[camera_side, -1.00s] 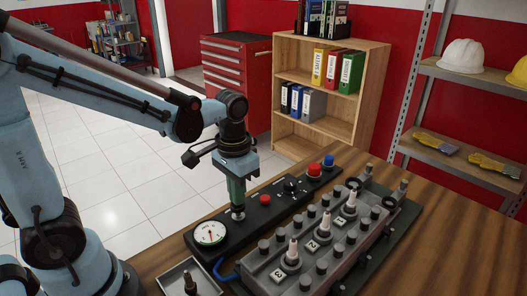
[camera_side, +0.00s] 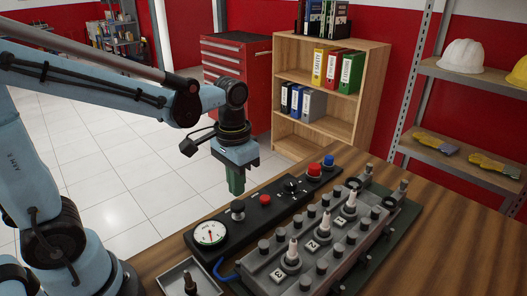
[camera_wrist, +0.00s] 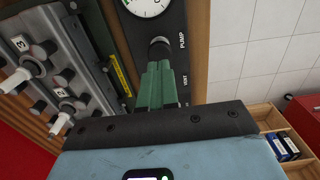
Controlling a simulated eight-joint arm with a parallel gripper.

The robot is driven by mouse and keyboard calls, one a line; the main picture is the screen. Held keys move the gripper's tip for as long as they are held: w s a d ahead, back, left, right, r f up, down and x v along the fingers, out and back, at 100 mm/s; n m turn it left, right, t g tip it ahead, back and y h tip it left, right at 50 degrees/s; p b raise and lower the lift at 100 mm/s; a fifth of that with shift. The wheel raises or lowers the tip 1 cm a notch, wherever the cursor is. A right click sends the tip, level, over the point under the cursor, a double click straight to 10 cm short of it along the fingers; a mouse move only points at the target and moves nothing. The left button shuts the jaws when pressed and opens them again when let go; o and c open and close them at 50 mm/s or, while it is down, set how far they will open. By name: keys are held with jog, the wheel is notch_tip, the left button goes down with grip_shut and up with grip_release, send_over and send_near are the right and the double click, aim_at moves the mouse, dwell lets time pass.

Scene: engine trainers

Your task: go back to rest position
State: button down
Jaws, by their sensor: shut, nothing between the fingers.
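My gripper (camera_side: 236,186) is in the air above the back edge of the black control panel (camera_side: 255,213), its green fingers pointing down and shut with nothing between them. In the wrist view the green fingers (camera_wrist: 157,86) are together, in line with a dark knob (camera_wrist: 160,48) near the word PUMP. In the side view that knob (camera_side: 237,209) stands on the panel below and apart from the fingers. The panel also carries a round gauge (camera_side: 210,233), a red button (camera_side: 265,199), a black switch (camera_side: 290,187), and blue and red knobs at its far end.
The grey engine block (camera_side: 322,239) with numbered plugs sits right of the panel on the wooden table (camera_side: 440,235). A small tray (camera_side: 203,284) holding a dark part is at the front. A bookshelf (camera_side: 335,93) and a red cabinet (camera_side: 233,60) stand behind. The air around the gripper is clear.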

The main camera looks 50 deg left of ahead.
jog(key=shift+r, duration=1.85)
jog(key=shift+s, duration=0.1)
jog(key=t, duration=0.2)
jog(key=s+t, duration=0.1)
jog(key=t, duration=0.1)
jog(key=s+a+t, duration=0.1)
jog(key=t, duration=0.2)
jog(key=shift+s+a+f, duration=0.1)
jog(key=shift+s+f, duration=0.15)
jog(key=shift+f, duration=0.05)
